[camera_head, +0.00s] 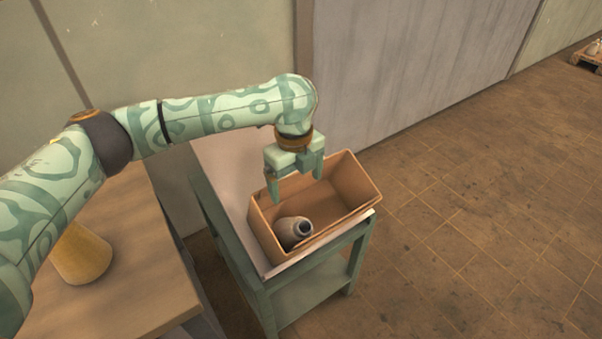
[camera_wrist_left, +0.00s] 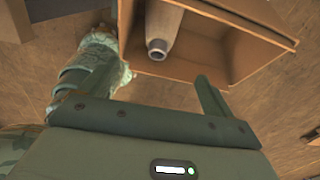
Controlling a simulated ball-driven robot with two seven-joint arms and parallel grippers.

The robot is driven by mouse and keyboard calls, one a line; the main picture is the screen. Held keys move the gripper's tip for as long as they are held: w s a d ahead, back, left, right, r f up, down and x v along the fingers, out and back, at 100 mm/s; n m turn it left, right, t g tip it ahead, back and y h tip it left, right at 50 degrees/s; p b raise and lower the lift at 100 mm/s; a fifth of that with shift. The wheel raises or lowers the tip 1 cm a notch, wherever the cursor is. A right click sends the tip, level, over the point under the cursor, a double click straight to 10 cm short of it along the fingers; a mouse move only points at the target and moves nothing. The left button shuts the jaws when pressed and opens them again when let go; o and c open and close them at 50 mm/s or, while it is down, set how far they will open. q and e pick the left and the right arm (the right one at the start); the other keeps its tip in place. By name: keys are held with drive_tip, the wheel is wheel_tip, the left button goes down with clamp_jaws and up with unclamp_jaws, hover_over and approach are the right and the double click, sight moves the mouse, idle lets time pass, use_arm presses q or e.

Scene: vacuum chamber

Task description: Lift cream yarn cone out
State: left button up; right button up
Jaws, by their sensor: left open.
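The cream yarn cone (camera_head: 292,231) lies on its side in the near left part of an orange-brown open bin (camera_head: 344,205). My right gripper is in neither view.
The bin stands on a small green-framed table (camera_head: 268,267) with a lower shelf. A wooden table (camera_head: 130,263) at the left holds a yellowish cone-like object (camera_head: 80,254), partly behind my arm. A grey wall stands behind; open tiled floor (camera_head: 470,240) lies to the right.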

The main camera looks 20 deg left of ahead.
sight(301, 220)
use_arm(q)
drive_tip(key=f+b, duration=0.2)
drive_tip(key=f, duration=0.3)
drive_tip(key=f+b, duration=0.3)
drive_tip(key=f, duration=0.2)
drive_tip(key=f+b, duration=0.2)
drive_tip(key=f, duration=0.3)
drive_tip(key=shift+w+d+f, duration=0.2)
drive_tip(key=shift+d+f, duration=0.05)
drive_tip(key=shift+f, duration=0.1)
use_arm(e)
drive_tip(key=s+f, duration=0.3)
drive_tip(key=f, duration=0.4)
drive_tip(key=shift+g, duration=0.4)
use_arm(q)
drive_tip(key=shift+c, duration=0.2)
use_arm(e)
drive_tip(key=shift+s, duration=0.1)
